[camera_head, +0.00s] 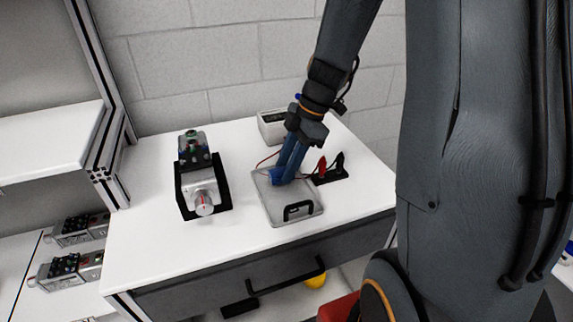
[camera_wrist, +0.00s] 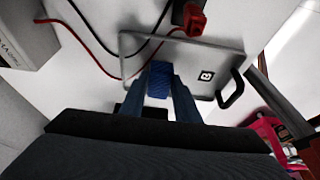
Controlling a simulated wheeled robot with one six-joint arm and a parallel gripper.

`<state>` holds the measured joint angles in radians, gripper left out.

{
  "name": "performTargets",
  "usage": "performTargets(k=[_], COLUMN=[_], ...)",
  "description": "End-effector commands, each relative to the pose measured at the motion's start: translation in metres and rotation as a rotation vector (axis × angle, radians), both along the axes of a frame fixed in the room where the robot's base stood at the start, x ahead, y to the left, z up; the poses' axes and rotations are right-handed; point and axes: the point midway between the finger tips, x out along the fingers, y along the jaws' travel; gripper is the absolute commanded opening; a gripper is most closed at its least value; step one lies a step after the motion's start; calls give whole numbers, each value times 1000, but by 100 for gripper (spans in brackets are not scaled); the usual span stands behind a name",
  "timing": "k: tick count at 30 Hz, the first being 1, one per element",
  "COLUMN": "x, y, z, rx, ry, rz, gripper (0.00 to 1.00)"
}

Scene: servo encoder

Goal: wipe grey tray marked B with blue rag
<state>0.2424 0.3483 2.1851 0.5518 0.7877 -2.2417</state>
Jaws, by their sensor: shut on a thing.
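The grey tray (camera_head: 289,208) lies flat on the white table, with a black handle at its front edge. In the wrist view the same tray (camera_wrist: 196,51) shows a square label marked B, with its handle on the right. The blue rag (camera_wrist: 159,78) is between my gripper's fingers, over the tray. My gripper (camera_head: 281,176) points down at the tray's back left part and is shut on the rag. The rag looks low against the tray; I cannot tell for sure whether it touches. The fingers hide part of the rag.
A servo unit in a black holder (camera_head: 204,188) stands left of the tray. Black and red clips (camera_head: 329,170) sit on a black base close to the tray's right side. A white box (camera_head: 271,126) stands behind. Red and black cables (camera_wrist: 91,57) run beside the tray.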

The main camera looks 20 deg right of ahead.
Motion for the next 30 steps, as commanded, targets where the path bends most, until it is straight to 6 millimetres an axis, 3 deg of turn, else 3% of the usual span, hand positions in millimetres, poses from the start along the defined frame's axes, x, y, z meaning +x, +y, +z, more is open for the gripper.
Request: performTargets(k=[30], x=[0], y=[0], z=[-12], rx=[0], ry=[0], rz=[0], gripper=[8])
